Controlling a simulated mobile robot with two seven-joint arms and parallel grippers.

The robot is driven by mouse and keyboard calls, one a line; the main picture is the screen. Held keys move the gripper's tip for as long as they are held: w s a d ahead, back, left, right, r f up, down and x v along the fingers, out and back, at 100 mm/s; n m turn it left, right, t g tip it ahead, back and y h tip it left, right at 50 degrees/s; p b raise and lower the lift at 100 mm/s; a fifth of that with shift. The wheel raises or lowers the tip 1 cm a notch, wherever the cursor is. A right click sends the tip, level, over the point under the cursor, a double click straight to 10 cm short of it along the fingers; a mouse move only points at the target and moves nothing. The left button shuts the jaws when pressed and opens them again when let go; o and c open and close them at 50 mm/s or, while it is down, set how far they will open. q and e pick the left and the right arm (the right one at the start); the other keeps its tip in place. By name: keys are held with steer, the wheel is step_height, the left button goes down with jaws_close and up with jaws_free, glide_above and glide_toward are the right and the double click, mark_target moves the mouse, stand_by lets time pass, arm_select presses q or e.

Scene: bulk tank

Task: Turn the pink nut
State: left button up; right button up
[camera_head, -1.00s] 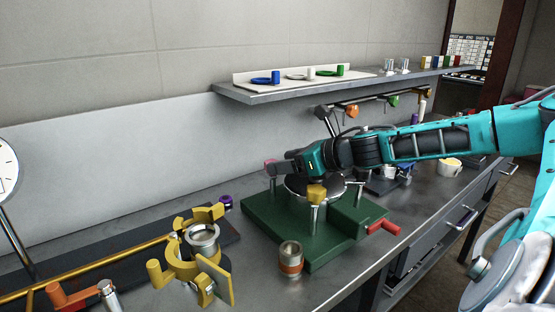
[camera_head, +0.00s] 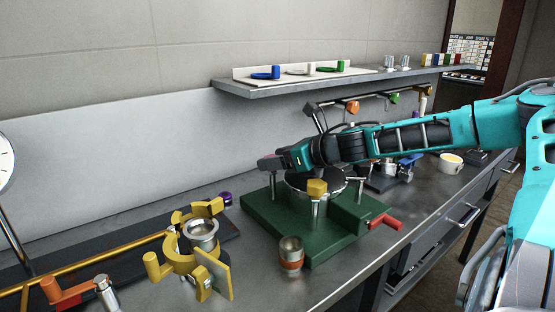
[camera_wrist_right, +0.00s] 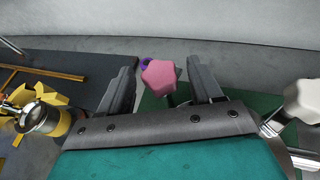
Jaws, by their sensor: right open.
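The pink nut (camera_wrist_right: 160,76) is a star-shaped knob that shows in the right wrist view. It lies between the two spread dark fingers of my right gripper (camera_wrist_right: 160,80), with a gap on each side. In the head view my right gripper (camera_head: 272,163) reaches in over the far left side of the green fixture (camera_head: 262,226) and mostly hides the pink nut. A yellow nut (camera_head: 317,187) stands on a metal post at the fixture's front. A white nut (camera_wrist_right: 303,99) shows at the right of the wrist view. My left gripper is not in view.
A red crank handle (camera_head: 384,222) sticks out of the fixture's right side. A metal cup with an orange band (camera_head: 291,254) stands in front. A yellow clamp stand (camera_head: 180,262) is at the left. A wall shelf (camera_head: 300,88) runs above, behind the arm.

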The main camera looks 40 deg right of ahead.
steer(key=shift+c, duration=0.3)
steer(key=c, duration=1)
